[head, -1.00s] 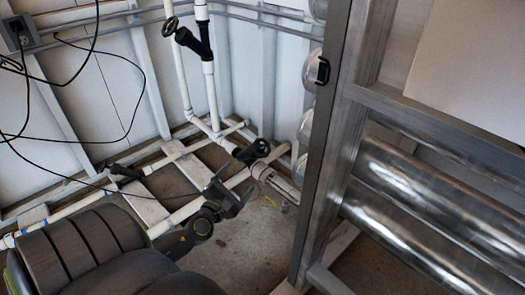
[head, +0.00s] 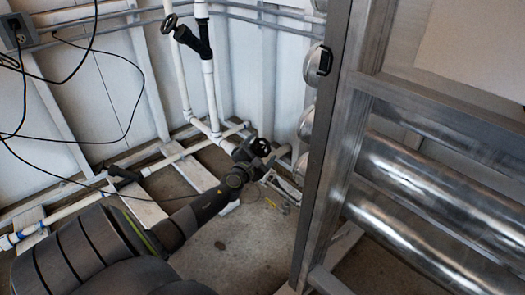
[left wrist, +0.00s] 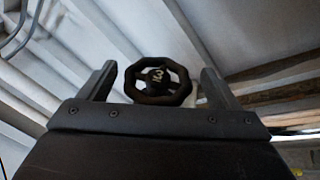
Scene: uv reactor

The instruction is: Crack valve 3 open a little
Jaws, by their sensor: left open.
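A black valve handwheel (head: 261,147) sits on the white pipework low in the corner. In the left wrist view the handwheel (left wrist: 158,82) faces me, with a pale mark on its hub that I cannot read for certain. My left gripper (head: 255,166) is at the near side of this wheel and partly hides the valve body. In the left wrist view its two fingers (left wrist: 158,72) are apart, one on each side of the wheel, with gaps between them and the rim. I cannot tell how deep the wheel is between them. My right gripper is not in view.
Another black valve with a handwheel (head: 169,24) stands higher on the vertical white pipes. A black fitting (head: 124,174) sits on the floor-level pipe at left. A metal frame (head: 322,150) with shiny cylinders (head: 430,200) stands close on the right. Cables (head: 140,90) hang at left.

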